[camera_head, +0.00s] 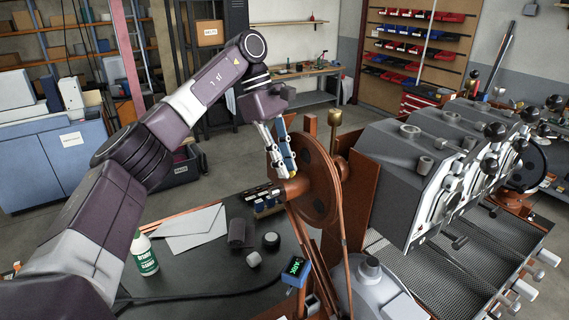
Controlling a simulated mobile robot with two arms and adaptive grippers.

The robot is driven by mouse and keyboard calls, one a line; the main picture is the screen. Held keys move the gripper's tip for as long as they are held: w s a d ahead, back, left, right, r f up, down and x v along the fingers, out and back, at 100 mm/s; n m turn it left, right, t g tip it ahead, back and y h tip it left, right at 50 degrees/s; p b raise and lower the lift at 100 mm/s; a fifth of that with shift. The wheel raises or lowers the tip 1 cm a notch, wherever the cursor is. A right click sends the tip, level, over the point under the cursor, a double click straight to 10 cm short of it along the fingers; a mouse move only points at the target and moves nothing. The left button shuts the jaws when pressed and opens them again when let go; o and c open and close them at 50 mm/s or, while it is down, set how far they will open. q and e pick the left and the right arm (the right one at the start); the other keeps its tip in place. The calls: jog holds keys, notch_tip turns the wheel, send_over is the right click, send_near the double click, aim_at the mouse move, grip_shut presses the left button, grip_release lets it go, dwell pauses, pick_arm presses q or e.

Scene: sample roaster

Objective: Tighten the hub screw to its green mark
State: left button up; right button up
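A round reddish-brown wheel (318,192) stands upright near the middle of the view, beside the roaster. Its copper-coloured hub (296,188) sticks out to the left. My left gripper (284,172) points down at this hub, with its fingertips right at or just above it. I cannot tell whether the fingertips touch the hub or hold anything between them. The hub screw and a green mark on it cannot be made out; the fingers cover that area. My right gripper is not in view.
The grey roaster (395,175) blocks the right side. A brass knob (335,117) rises behind the wheel.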

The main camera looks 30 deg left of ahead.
pick_arm(q)
jog(key=shift+o, duration=1.3)
jog(key=shift+s, duration=0.1)
